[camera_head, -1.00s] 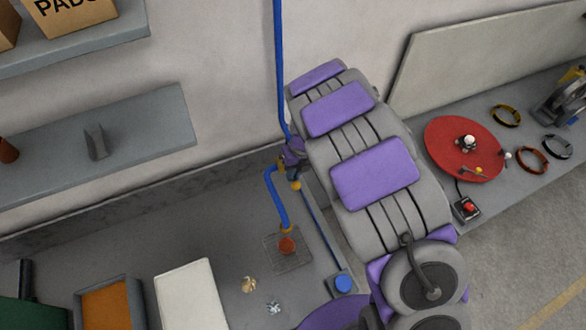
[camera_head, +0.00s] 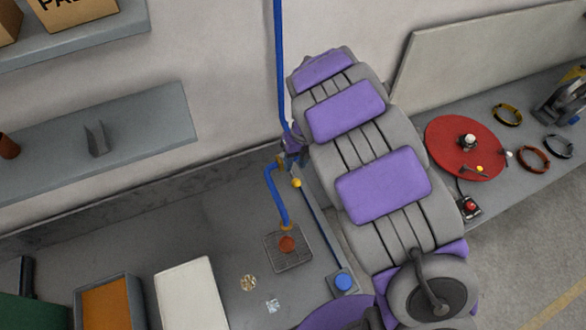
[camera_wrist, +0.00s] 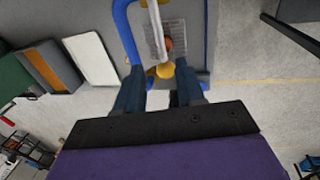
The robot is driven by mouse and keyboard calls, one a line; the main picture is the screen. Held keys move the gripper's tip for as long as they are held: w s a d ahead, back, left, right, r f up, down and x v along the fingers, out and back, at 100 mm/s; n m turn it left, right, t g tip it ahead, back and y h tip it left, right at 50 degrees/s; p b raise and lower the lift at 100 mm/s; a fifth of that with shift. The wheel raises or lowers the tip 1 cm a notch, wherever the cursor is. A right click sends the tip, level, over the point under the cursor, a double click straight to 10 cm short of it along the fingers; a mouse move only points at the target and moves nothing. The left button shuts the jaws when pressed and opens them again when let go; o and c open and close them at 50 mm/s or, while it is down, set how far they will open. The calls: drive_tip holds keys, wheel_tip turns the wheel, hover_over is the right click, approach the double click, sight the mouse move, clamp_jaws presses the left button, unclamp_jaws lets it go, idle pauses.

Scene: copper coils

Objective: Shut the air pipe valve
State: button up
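A blue air pipe (camera_head: 279,80) runs down the wall and bends to the bench, with a brass fitting (camera_head: 281,163) by its bend. A yellow ball knob (camera_head: 297,183) shows beside the pipe. In the wrist view the yellow knob (camera_wrist: 165,70) sits at the end of a pale lever (camera_wrist: 155,30). My gripper (camera_wrist: 161,76) is open, with one finger on each side of the knob; I cannot tell whether either touches it. In the head view my gripper (camera_head: 293,160) is mostly hidden by my arm, as is part of the valve.
An orange-red piece (camera_head: 287,243) stands on a wire grid (camera_head: 270,259) below the pipe. A blue button box (camera_head: 342,281) is to its right. A red disc (camera_head: 455,135) is on the right bench.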

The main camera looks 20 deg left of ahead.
wheel_tip(320, 180, up, 13)
drive_tip(key=w+d+b, duration=0.1)
drive_tip(key=d, duration=0.1)
drive_tip(key=shift+w+d+f, duration=0.2)
drive_tip(key=shift+w+d, duration=0.05)
drive_tip(key=shift+d, duration=0.05)
drive_tip(key=shift+d, duration=0.25)
